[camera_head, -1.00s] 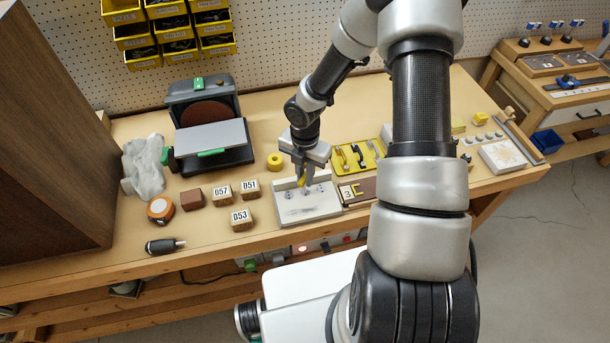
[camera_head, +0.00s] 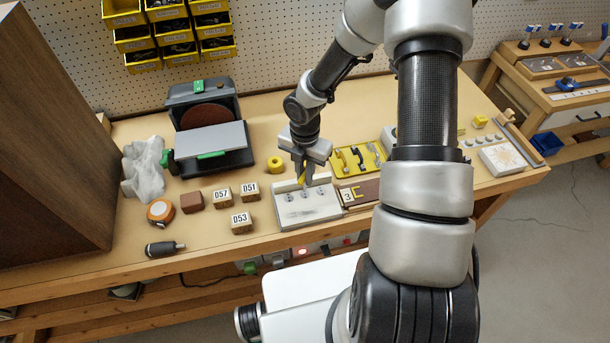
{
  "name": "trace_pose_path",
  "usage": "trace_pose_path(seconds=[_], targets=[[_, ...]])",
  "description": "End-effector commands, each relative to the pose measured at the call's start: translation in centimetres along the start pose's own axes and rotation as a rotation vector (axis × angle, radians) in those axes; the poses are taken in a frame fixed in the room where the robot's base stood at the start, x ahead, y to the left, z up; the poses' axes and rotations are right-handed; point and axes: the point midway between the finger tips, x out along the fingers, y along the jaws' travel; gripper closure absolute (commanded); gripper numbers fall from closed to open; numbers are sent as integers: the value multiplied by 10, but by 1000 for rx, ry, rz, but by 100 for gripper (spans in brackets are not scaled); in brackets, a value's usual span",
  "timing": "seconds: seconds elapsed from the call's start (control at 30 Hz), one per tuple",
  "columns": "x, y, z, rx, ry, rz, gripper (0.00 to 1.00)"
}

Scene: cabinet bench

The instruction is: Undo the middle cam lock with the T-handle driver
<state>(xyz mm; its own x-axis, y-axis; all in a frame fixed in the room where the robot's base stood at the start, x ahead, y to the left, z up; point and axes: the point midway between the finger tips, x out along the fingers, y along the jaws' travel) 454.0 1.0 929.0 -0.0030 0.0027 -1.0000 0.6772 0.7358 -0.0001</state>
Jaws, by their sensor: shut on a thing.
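The pale grey cam lock panel (camera_head: 307,214) lies on the bench below my gripper. Its small round locks sit in a row near the back; the middle cam lock (camera_head: 306,194) shows just below the fingers. My gripper (camera_head: 305,178) points down over the back of the panel and is shut on a small yellow piece, which looks like the T-handle driver (camera_head: 300,181). The fingers hide most of the driver. I cannot tell whether its tip touches the middle lock, nor how the lock is turned.
A yellow tray (camera_head: 351,159) with several handles lies behind and right of the panel. A brown board marked 3 (camera_head: 366,192) adjoins its right side.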

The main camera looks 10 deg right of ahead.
Motion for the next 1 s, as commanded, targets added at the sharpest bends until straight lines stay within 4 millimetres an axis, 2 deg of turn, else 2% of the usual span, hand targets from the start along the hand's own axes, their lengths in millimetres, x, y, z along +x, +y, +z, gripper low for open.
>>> trace_pose_path(seconds=[0.7,1.0], targets=[[-50,0,0,2,-1,0,100],[-54,0,0,1,0,0,100]])
